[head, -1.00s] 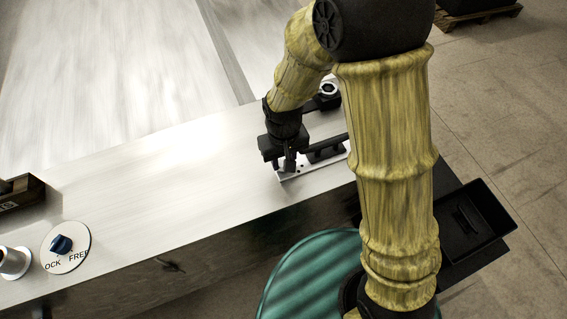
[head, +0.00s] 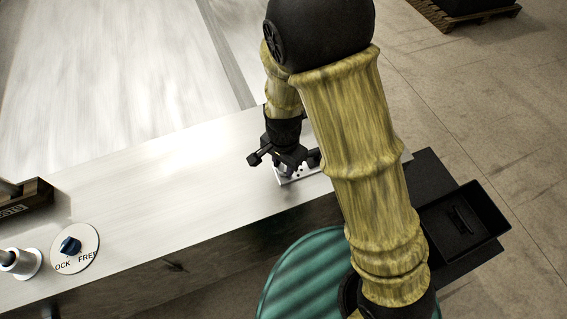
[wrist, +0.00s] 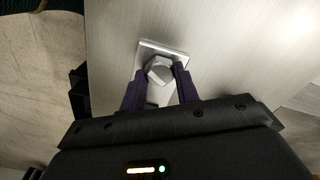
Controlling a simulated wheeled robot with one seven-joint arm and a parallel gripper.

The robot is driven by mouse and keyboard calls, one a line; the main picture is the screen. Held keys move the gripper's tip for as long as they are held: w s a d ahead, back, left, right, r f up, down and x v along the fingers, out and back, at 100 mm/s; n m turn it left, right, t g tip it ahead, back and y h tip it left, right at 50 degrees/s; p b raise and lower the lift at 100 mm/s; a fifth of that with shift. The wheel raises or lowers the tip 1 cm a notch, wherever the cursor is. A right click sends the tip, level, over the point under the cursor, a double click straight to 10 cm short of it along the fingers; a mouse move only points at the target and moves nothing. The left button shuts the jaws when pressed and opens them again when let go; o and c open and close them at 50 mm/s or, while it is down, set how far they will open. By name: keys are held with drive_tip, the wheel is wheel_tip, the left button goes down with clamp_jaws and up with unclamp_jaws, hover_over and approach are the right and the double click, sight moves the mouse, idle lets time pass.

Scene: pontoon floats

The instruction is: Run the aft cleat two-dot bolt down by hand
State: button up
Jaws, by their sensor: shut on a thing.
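The aft cleat (head: 304,176) shows as a pale metal plate near the table's front edge, mostly hidden behind my arm. In the wrist view, the end of its plate (wrist: 147,49) carries a silver hex bolt head (wrist: 158,70). My gripper (wrist: 159,76) is shut on this bolt head, one purple finger on each side. In the head view my gripper (head: 284,168) is low over the plate's left end. No dot marks can be made out on the bolt, and its shank is hidden.
A round dial with a blue knob (head: 70,246) and a metal post (head: 20,262) stand at the table's left. A dark open tray (head: 462,222) sits off the table to the right.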

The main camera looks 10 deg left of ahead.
drive_tip(key=shift+r+m+p, duration=0.2)
drive_tip(key=shift+m+p, duration=0.5)
drive_tip(key=shift+m, duration=0.2)
drive_tip(key=m+p, duration=0.2)
drive_tip(key=m, duration=0.2)
drive_tip(key=m+p, duration=0.3)
drive_tip(key=m, duration=0.1)
drive_tip(key=shift+m, duration=0.3)
drive_tip(key=shift+f+m, duration=0.2)
drive_tip(key=shift+m, duration=0.6)
drive_tip(key=o, duration=0.8)
